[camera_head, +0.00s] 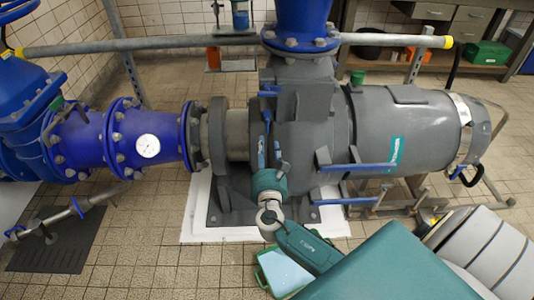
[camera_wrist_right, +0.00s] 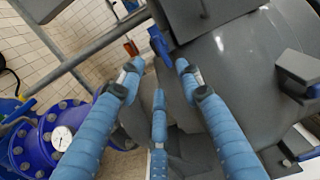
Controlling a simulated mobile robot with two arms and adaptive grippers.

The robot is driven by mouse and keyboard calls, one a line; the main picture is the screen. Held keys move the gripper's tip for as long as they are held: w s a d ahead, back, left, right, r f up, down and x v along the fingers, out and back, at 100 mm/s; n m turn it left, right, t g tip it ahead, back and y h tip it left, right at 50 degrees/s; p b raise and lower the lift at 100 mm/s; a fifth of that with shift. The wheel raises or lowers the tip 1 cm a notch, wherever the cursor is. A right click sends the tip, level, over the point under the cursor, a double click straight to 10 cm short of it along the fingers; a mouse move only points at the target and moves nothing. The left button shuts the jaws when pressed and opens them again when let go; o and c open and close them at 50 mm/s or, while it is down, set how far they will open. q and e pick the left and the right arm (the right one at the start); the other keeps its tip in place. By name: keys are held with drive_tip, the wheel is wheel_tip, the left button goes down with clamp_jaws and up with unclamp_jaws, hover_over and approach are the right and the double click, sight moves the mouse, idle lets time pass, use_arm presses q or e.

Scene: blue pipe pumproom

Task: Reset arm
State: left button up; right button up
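My right gripper (camera_head: 268,140) is up in front of the grey pump (camera_head: 310,128), on my teal right arm, which comes in from the lower right. In the right wrist view, its blue fingers (camera_wrist_right: 160,70) are spread apart and point at the pump housing (camera_wrist_right: 245,55). Nothing is held between them. I cannot tell whether the fingers touch the housing. My left gripper and arm are not in view.
Blue piping (camera_head: 125,138) with a white gauge (camera_head: 148,146) joins the pump on the left. A horizontal rail (camera_head: 150,44) runs behind. Blue bars (camera_head: 358,167) stick out at the pump's front. A green case (camera_head: 283,272) lies on the floor beneath my arm.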

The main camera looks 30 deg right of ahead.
drive_tip(key=shift+v, duration=1.1)
